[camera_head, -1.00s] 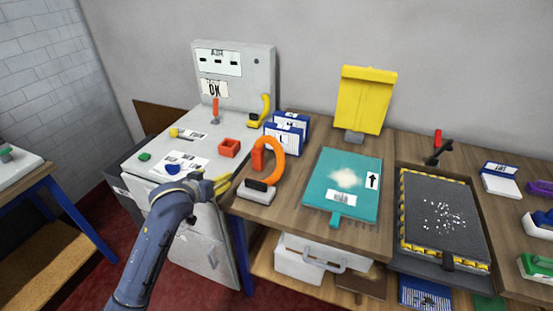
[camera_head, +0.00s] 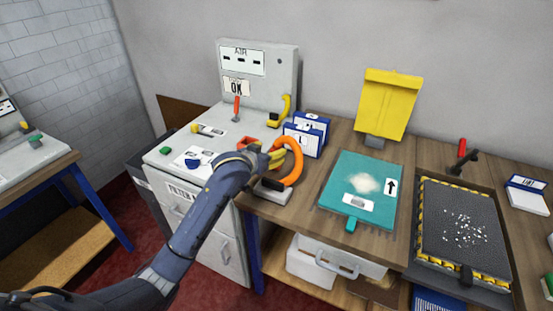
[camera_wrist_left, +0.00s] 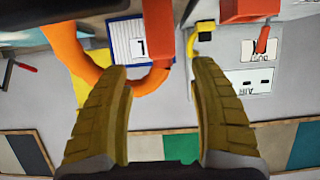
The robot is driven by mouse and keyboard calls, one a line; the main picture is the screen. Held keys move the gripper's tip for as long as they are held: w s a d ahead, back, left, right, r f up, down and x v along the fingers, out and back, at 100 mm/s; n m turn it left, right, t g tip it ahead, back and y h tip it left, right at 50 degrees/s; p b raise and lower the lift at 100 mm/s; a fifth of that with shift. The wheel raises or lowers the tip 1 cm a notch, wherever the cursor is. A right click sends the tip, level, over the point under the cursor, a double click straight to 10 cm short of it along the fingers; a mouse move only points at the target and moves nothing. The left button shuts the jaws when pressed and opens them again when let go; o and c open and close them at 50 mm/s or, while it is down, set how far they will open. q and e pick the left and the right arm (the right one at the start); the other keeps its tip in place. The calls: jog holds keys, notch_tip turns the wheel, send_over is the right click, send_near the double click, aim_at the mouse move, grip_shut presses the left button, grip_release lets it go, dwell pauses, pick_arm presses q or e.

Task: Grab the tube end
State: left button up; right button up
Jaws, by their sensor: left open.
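The orange tube (camera_head: 296,158) arches up from a grey block (camera_head: 273,192) on the wooden bench. In the left wrist view the tube (camera_wrist_left: 65,45) curves under to a thicker red-orange end piece (camera_wrist_left: 163,36). My left gripper (camera_head: 272,157) has yellow fingers and is beside the tube's left side, partly hiding its end in the head view. In the left wrist view my left gripper (camera_wrist_left: 159,72) is open, with the tube end lying in line with the gap between its fingertips. Contact cannot be told. My right gripper is not in view.
Blue-and-white boxes (camera_head: 306,135) stand just behind the tube.

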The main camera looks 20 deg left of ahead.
aim_at(276, 148)
pick_arm(q)
jog(key=shift+a+x, duration=0.2)
jog(key=shift+x, duration=3.2)
grip_shut()
